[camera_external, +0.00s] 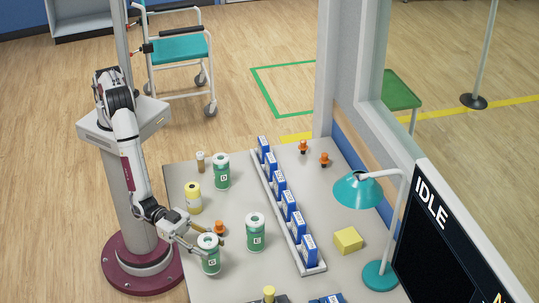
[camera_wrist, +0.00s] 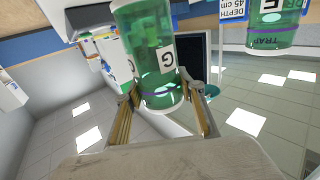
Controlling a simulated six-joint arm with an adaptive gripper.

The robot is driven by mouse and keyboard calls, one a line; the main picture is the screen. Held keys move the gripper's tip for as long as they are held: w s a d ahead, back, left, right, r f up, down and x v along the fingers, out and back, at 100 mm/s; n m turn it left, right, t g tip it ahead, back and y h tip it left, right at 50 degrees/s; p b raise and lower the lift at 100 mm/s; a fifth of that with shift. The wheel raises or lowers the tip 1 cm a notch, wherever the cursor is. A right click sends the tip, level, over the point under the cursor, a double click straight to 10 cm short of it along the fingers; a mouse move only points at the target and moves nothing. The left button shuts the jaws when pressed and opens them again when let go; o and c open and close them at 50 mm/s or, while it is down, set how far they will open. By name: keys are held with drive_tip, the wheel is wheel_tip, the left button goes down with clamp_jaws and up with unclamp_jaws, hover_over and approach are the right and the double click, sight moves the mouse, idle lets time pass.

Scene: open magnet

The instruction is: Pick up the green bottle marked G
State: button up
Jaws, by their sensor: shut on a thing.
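In the external view the held green bottle (camera_external: 211,262) is at the front left of the table, with a white lid. My gripper (camera_external: 208,242) reaches it from the left. I cannot tell whether its base touches the table.
Other green bottles stand near, one (camera_external: 256,232) to the right and one (camera_external: 222,172) behind. A yellow container (camera_external: 193,198) and an orange-topped item (camera_external: 219,228) are close. A rack of blue boxes (camera_external: 283,198) crosses the table. A teal lamp (camera_external: 357,189) stands right.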

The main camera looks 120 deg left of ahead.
drive_tip(key=shift+r, duration=3.35)
